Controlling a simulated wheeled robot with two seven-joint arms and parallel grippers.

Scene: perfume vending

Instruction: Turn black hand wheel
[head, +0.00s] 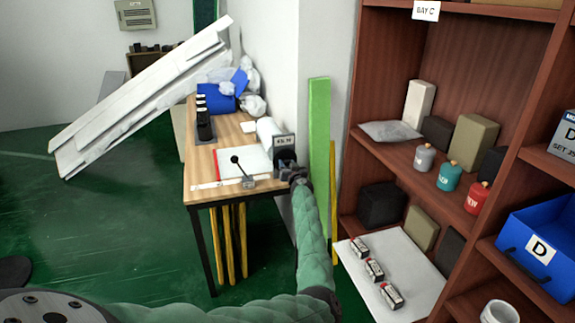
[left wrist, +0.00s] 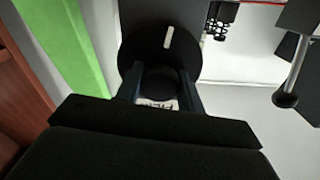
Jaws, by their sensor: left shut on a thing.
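The black hand wheel (left wrist: 140,42) shows in the left wrist view as a round black disc with a white mark near its rim and a rounded hub below. My left gripper (left wrist: 160,72) has one finger on each side of the hub and is shut on it. In the head view my left gripper (head: 294,174) is at the right end of the wooden table, and it hides most of the wheel there. My right gripper is not in view.
A lever with a black ball (head: 235,159) stands left of the gripper, and its ball (left wrist: 286,99) shows in the wrist view. A green post (head: 319,150) rises close to the right. The wooden shelf (head: 425,190) stands further right. Green floor (head: 110,230) is clear at left.

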